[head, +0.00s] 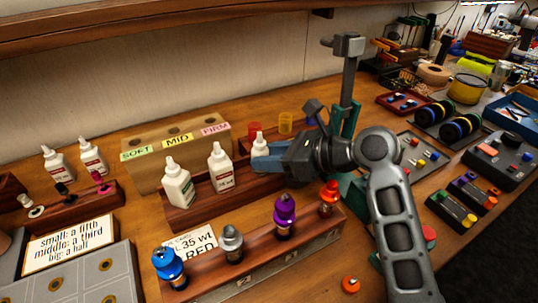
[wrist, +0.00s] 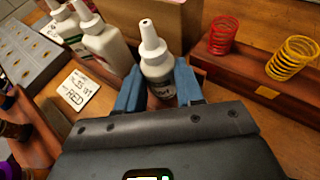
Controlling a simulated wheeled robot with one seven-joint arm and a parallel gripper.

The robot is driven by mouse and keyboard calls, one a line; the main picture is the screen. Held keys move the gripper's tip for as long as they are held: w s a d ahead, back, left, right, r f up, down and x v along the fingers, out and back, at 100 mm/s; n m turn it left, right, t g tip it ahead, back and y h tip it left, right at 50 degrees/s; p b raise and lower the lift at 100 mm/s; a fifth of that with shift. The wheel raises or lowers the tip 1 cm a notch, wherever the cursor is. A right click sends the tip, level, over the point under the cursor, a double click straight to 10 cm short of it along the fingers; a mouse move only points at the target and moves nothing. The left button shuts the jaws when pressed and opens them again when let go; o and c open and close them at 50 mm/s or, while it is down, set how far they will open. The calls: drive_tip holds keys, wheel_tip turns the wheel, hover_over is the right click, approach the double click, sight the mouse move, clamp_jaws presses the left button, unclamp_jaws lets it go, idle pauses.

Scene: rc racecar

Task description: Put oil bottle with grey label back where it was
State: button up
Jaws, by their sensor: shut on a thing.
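The oil bottle with the grey label (wrist: 158,75) is white with a pointed nozzle and stands upright between my blue fingers. My gripper (wrist: 160,92) is shut on it. In the head view, the top of this bottle (head: 259,143) shows above my gripper (head: 267,160), at the right end of the wooden bottle rack (head: 203,208). The fingers hide its lower part, so I cannot tell whether its base rests in the rack. A green-label bottle (head: 178,186) and a red-label bottle (head: 220,170) stand upright in the rack to its left.
Behind the rack is a wooden box (head: 160,160) labelled SOFT, MID and FIRM. Red (wrist: 223,35) and yellow (wrist: 292,58) springs stand right of the bottle. A front rack (head: 255,262) holds several coloured shocks. Two more white bottles (head: 92,154) stand at far left.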

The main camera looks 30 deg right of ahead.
drive_tip(key=o, duration=1)
drive_tip(key=shift+f, duration=0.1)
drive_tip(key=shift+o, duration=0.2)
drive_tip(key=shift+s+d+r, duration=0.1)
drive_tip(key=shift+d+r, duration=0.05)
drive_tip(key=shift+r, duration=0.05)
drive_tip(key=v, duration=1.1)
drive_tip(key=shift+s+d, duration=0.15)
drive_tip(key=shift+s, duration=0.1)
